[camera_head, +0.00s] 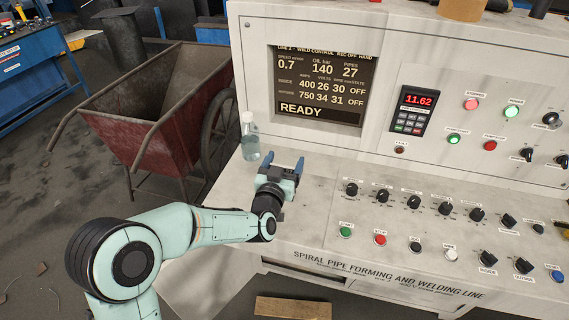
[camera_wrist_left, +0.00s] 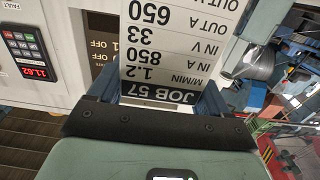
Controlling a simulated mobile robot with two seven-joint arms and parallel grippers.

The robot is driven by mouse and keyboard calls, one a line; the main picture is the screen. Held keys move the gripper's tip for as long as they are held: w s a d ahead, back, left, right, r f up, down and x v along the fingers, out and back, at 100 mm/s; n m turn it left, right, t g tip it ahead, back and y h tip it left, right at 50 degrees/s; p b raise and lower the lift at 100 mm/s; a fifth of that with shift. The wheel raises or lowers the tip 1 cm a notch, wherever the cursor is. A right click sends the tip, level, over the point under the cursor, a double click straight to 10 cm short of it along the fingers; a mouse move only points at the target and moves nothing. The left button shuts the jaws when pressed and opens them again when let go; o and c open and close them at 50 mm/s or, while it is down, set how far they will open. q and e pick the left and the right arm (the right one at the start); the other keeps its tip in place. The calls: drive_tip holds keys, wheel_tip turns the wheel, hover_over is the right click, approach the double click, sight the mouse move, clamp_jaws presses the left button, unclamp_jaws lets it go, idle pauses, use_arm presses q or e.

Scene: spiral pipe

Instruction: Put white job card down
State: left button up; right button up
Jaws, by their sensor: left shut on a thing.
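The white job card (camera_wrist_left: 170,50) is in the left wrist view, upside down in the picture, with a black "JOB 57" band and rows of printed numbers. My left gripper (camera_head: 283,164) is shut on the card, whose banded end sits between the blue fingers in the left wrist view (camera_wrist_left: 158,95). In the head view the gripper is over the left end of the console's control desk (camera_head: 315,195). I cannot make out the card there, nor tell whether it touches the desk. My right gripper is not in view.
A clear bottle (camera_head: 249,140) stands on the desk close behind and left of the left gripper. Knobs and buttons (camera_head: 413,202) fill the desk to the right. A display (camera_head: 320,85) reads READY. A red cart (camera_head: 150,110) stands left of the console.

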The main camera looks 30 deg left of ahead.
use_arm(q)
drive_tip(key=shift+f, duration=0.1)
drive_tip(key=o, duration=1.3)
drive_tip(key=shift+c, duration=0.2)
drive_tip(key=shift+o, duration=0.2)
drive_tip(key=b+v, duration=0.1)
drive_tip(key=v, duration=1.1)
